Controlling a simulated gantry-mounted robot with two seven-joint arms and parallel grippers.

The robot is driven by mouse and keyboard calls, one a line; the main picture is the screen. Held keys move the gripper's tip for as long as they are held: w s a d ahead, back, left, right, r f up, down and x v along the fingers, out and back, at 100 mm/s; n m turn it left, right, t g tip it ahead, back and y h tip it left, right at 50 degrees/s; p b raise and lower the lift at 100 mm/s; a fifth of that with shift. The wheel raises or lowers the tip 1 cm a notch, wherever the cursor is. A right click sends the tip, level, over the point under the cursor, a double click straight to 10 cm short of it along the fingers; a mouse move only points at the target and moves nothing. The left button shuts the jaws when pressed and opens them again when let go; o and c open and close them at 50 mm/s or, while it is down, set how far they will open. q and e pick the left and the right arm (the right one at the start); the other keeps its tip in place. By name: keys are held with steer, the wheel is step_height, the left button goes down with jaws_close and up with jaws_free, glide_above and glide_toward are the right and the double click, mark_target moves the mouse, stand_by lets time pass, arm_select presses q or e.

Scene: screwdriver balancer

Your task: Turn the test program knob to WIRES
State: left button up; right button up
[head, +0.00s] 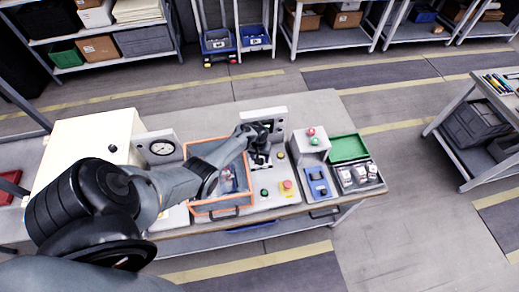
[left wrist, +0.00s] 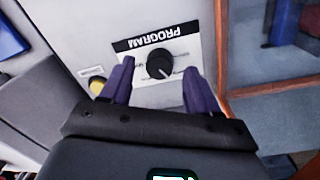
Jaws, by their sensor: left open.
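The program knob (left wrist: 160,64) is a round black knob on a light grey panel (left wrist: 185,22) in the left wrist view. A black label strip reading PROGRAM (left wrist: 155,36) shows upside down beside it. The small position marks are too small to read, so I cannot tell the setting. My left gripper (left wrist: 159,75) is open, with one purple finger on each side of the knob and a gap on both sides. My right gripper is not in view.
An orange-framed case (head: 222,211) stands left of the gripper. A red button (head: 287,184) and a green button (head: 264,192) are in front. A red and green button box (head: 310,142), blue device (head: 318,185) and green tray (head: 347,148) stand to the right.

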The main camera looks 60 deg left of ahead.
arm_select(q)
step_height(320, 180, up, 9)
steer(key=p, duration=0.2)
steer(key=shift+s+a, duration=0.15)
stand_by(0.4)
steer(key=s+d+r+m+t+p, duration=0.1)
steer(key=s+d+r+m, duration=0.2)
steer(key=d, duration=0.7)
steer(key=s+d+r+m+t+p, duration=0.1)
steer(key=s+d+r+m, duration=0.3)
steer(key=s+d+r, duration=0.4)
steer(key=s+d+r+m+t+p, duration=0.1)
steer(key=s+d+r+m, duration=0.3)
steer(key=d+r, duration=0.6)
steer(key=s+d, duration=0.1)
steer(key=d, duration=0.2)
steer(key=shift+s+d+r, duration=0.15)
steer(key=shift+s+d, duration=0.1)
steer(key=shift+s, duration=0.05)
